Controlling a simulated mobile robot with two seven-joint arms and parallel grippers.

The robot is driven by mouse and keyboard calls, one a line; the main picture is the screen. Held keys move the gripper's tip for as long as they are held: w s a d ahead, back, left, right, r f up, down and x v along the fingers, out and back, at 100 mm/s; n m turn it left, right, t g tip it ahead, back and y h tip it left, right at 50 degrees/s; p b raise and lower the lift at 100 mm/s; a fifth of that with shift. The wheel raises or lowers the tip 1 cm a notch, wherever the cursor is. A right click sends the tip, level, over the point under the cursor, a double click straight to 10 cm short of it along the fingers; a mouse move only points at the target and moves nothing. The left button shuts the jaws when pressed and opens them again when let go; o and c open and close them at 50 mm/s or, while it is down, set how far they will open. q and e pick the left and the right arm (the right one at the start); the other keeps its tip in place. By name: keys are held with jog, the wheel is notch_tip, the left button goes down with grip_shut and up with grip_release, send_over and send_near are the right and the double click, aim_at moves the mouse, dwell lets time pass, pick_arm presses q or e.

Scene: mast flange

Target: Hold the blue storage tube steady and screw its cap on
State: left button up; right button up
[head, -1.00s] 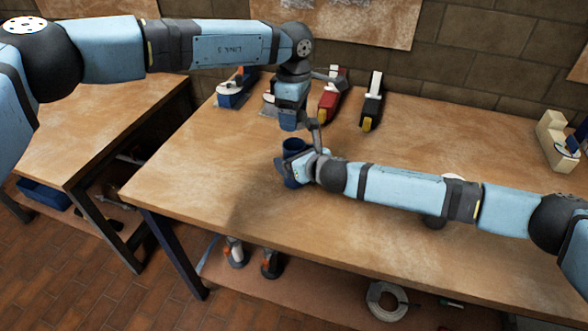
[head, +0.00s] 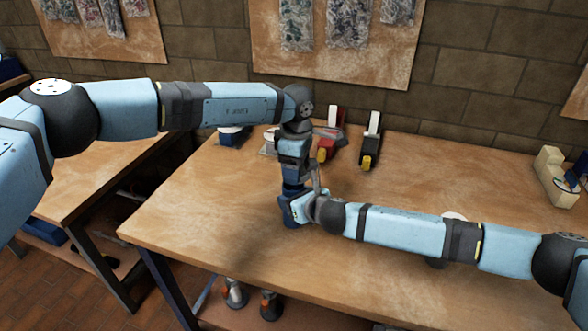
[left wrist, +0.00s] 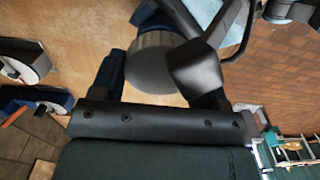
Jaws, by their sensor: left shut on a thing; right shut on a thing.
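My left gripper (head: 293,184) points straight down above the tube and is shut on the cap. In the left wrist view the cap (left wrist: 152,62) is a grey round piece with a ridged side, between the two dark fingers. The blue storage tube (head: 291,222) stands upright over the table, mostly hidden by my right gripper (head: 293,209), which is shut around it from the right side. The cap is right over the tube's mouth; the mouth is hidden, so I cannot tell whether they touch.
Behind the grippers stand a red tool (head: 330,145) and a black-and-white tool (head: 370,145). A beige block (head: 553,172) is at the far right.

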pick_arm(q)
jog(key=shift+w+a+f, duration=0.1)
jog(key=shift+w+f, duration=0.05)
jog(key=shift+f, duration=0.65)
jog(key=shift+a+f, duration=0.1)
jog(key=shift+f, duration=0.75)
jog(key=shift+f, duration=0.25)
